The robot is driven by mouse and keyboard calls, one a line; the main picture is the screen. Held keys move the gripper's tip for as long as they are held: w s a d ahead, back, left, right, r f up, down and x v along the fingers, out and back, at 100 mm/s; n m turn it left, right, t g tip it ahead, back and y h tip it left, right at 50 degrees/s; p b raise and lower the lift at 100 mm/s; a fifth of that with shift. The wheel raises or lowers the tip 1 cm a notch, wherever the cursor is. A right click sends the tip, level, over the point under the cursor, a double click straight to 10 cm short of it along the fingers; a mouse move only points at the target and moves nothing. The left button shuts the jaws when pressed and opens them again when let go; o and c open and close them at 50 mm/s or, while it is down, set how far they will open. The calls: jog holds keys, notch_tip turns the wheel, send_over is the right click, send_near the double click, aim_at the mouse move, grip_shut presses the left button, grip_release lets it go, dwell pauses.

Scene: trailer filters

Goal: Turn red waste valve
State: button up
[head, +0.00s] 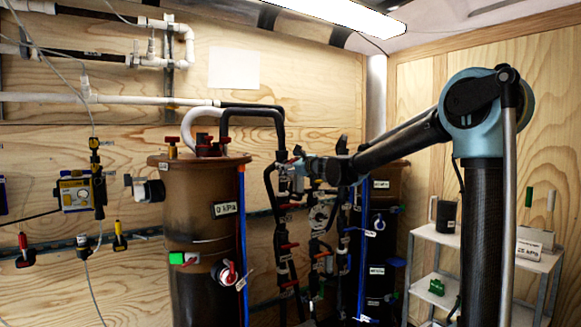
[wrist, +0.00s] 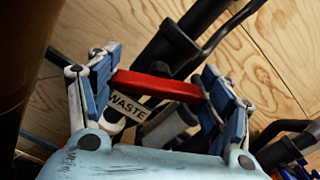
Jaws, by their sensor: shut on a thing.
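The red waste valve handle (wrist: 158,86) shows in the wrist view as a red bar, nearly level and slightly tilted. A white label reading WASTE (wrist: 127,106) sits just below it. My gripper (wrist: 160,88) has one blue finger pad at each end of the red bar and is shut on it. In the head view my gripper (head: 294,170) is at the black pipework to the right of the brown tank, where the handle is too small to make out clearly.
A large brown tank (head: 203,250) stands left of my gripper, with a blue strip along its side. Black pipes with several other red handles (head: 288,246) hang below. A darker tank (head: 388,255) is behind my arm. White shelves (head: 480,250) stand at the right.

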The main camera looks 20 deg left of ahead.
jog(key=n, duration=0.6)
jog(key=shift+f, duration=0.1)
jog(key=n, duration=0.6)
jog(key=shift+s+f+n, duration=0.15)
jog(key=shift+f+n, duration=0.05)
jog(key=shift+n, duration=0.1)
dwell(0.3)
jog(key=o, duration=1.1)
jog(key=shift+c, duration=0.2)
jog(key=v, duration=1.1)
jog(key=shift+s+d, duration=0.25)
jog(key=shift+d, duration=0.05)
